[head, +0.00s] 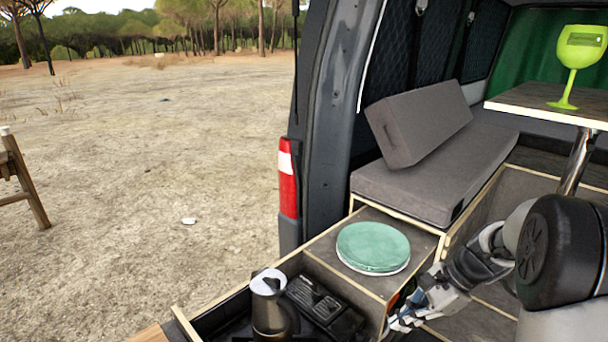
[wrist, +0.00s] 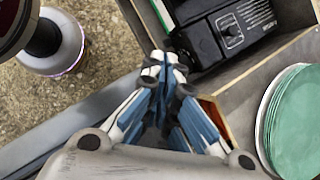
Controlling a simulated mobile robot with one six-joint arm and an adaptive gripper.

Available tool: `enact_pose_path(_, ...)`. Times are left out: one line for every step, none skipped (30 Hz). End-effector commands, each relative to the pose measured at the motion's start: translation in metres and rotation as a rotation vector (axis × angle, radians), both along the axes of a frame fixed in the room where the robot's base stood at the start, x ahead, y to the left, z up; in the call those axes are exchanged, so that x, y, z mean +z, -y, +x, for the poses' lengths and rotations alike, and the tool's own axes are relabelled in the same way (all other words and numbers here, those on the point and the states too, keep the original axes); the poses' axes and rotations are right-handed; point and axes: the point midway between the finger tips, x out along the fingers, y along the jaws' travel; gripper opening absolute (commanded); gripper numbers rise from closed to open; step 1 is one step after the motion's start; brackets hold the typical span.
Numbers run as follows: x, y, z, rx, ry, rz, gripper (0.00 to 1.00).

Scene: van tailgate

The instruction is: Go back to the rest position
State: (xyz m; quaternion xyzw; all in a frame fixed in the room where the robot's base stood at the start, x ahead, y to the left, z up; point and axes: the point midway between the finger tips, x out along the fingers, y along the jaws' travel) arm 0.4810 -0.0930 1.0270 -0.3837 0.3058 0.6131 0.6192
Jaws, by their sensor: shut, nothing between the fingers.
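My gripper (head: 405,318) is at the lower right of the head view, low beside the drawer unit and to the right of the green plates (head: 373,246). In the wrist view my gripper (wrist: 165,65) has its blue-and-white fingers together, with nothing between them. The fingertips point toward the edge of the open compartment that holds a black stove. My arm comes in from the right of the head view.
A moka pot (head: 268,300) stands by the black stove (head: 318,300) in the open drawer. The plates lie on the drawer top (head: 405,225). A grey cushioned bench (head: 420,185) and a table (head: 540,103) with a green goblet (head: 578,60) are behind. Open ground lies left.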

Motion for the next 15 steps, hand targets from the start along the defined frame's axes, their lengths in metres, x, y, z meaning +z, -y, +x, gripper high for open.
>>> enact_pose_path(0.023, -0.013, -0.01, 0.076, 0.047, -0.046, 0.0)
enact_pose_path(0.033, -0.019, -0.017, 0.124, 0.072, -0.075, 0.0)
enact_pose_path(0.047, -0.028, -0.027, 0.191, 0.107, -0.112, 0.0)
enact_pose_path(0.056, -0.034, -0.035, 0.24, 0.132, -0.139, 0.0)
enact_pose_path(0.065, -0.039, -0.043, 0.29, 0.157, -0.168, 0.0)
enact_pose_path(0.076, -0.047, -0.055, 0.355, 0.192, -0.205, 0.0)
enact_pose_path(0.084, -0.052, -0.064, 0.405, 0.217, -0.232, 0.0)
enact_pose_path(0.091, -0.057, -0.073, 0.455, 0.242, -0.259, 0.0)
enact_pose_path(0.099, -0.063, -0.086, 0.521, 0.276, -0.296, 0.0)
enact_pose_path(0.106, -0.067, -0.095, 0.57, 0.301, -0.324, 0.0)
enact_pose_path(0.111, -0.071, -0.105, 0.619, 0.326, -0.351, 0.0)
enact_pose_path(0.118, -0.076, -0.118, 0.685, 0.358, -0.387, 0.0)
enact_pose_path(0.122, -0.079, -0.127, 0.733, 0.384, -0.416, 0.0)
enact_pose_path(0.126, -0.082, -0.137, 0.781, 0.408, -0.444, 0.0)
enact_pose_path(0.13, -0.085, -0.15, 0.845, 0.44, -0.48, 0.0)
